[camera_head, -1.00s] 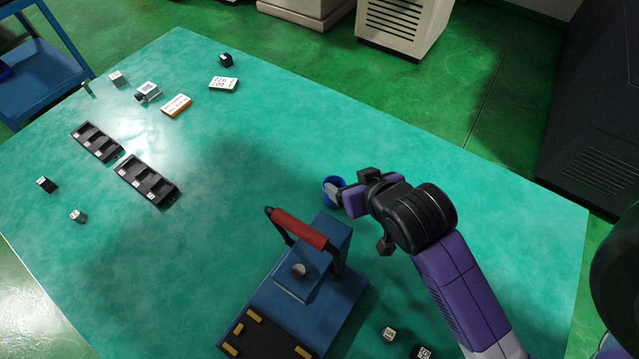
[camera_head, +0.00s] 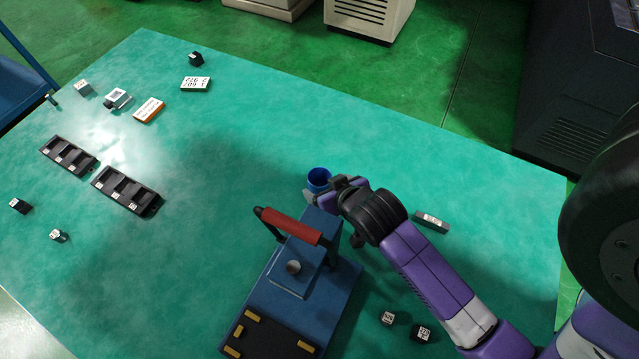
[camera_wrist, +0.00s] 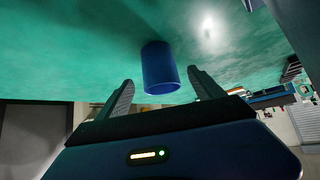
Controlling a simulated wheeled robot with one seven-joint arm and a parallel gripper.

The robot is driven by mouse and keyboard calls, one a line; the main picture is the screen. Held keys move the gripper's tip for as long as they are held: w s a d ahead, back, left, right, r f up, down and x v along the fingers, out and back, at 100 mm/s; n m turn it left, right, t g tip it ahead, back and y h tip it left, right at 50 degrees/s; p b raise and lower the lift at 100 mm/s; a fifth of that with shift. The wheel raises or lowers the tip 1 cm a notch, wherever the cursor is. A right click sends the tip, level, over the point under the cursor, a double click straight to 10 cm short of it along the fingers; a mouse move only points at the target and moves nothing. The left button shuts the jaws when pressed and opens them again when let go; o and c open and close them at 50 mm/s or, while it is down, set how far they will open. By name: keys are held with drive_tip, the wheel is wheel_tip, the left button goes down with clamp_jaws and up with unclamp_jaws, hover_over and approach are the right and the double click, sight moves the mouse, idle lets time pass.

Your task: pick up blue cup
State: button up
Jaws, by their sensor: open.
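The blue cup (camera_head: 318,179) stands on the green table top, just behind the blue machine with the red handle. It also shows in the wrist view (camera_wrist: 160,70), ahead of my fingers and in line with the space between them. My gripper (camera_head: 316,194) is low over the table at the near side of the cup. In the wrist view my gripper (camera_wrist: 158,92) is open, with one finger on each side and nothing held. The near side of the cup is partly covered by my gripper in the head view.
The blue machine (camera_head: 310,268) with a red handle (camera_head: 290,226) stands close in front of the cup. A small grey block (camera_head: 431,222) lies right of my wrist. Black trays (camera_head: 126,190) and several small parts lie at the left. The table behind the cup is clear.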

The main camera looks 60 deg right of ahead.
sight(315, 180)
drive_tip(key=x, duration=0.5)
drive_tip(key=shift+w, duration=0.1)
drive_tip(key=shift+c, duration=0.5)
drive_tip(key=c, duration=1.4)
drive_tip(key=shift+o, duration=0.2)
